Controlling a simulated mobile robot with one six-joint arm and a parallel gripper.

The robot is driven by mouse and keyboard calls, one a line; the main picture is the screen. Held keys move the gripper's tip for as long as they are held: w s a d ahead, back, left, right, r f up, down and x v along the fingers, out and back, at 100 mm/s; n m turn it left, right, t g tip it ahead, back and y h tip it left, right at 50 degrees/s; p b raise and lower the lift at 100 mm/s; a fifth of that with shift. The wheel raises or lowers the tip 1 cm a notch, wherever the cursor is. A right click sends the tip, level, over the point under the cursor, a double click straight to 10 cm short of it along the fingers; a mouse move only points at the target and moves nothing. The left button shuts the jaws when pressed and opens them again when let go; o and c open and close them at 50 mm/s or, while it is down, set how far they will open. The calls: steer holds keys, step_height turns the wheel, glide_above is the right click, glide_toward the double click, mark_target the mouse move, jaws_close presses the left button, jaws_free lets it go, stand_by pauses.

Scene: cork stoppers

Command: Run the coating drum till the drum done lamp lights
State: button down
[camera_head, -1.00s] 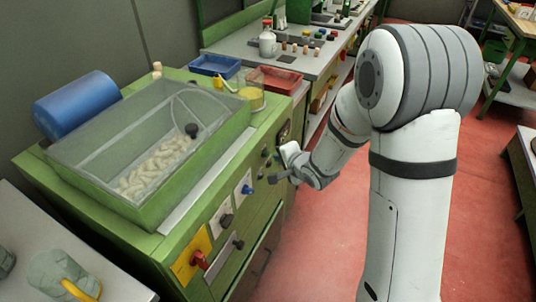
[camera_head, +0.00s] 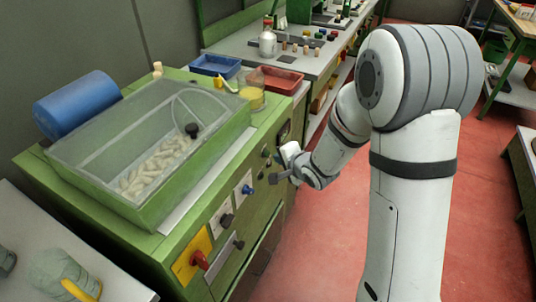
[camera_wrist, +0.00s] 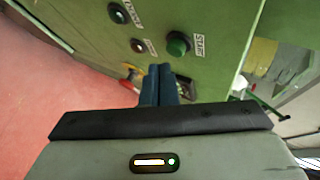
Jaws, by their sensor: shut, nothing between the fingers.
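The coating drum machine (camera_head: 170,225) is a green cabinet at the left of the head view. A clear-covered trough (camera_head: 100,145) on top holds many pale cork stoppers (camera_head: 155,165). My gripper (camera_head: 274,178) is at the right end of its front panel. In the wrist view its dark fingers (camera_wrist: 160,82) are together and empty, just below a green START button (camera_wrist: 178,45); contact with it cannot be told. Two small round lamps (camera_wrist: 118,13) (camera_wrist: 138,45) sit left of the button, each with a pale centre. Their labels are too small to read surely.
A red knob on a yellow plate (camera_head: 190,245), a blue knob (camera_head: 247,189) and black knobs line the front panel. A blue tray (camera_head: 215,66) and a red tray (camera_head: 276,80) stand behind the drum. Red floor is clear to the right.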

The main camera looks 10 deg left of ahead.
steer(key=shift+a, duration=0.1)
stand_by(0.7)
steer(key=shift+w+a, duration=0.1)
steer(key=shift+a, duration=0.2)
steer(key=shift+w+a, duration=0.15)
steer(key=shift+a, duration=0.3)
stand_by(0.6)
steer(key=shift+d, duration=0.1)
steer(key=shift+s+d+p, duration=0.3)
steer(key=shift+d+p, duration=0.1)
steer(key=shift+d, duration=0.3)
steer(key=d, duration=0.1)
steer(key=s+d+p, duration=0.1)
steer(key=d, duration=0.2)
steer(key=shift+s+d, duration=0.35)
steer(key=shift+d, duration=0.05)
stand_by(0.9)
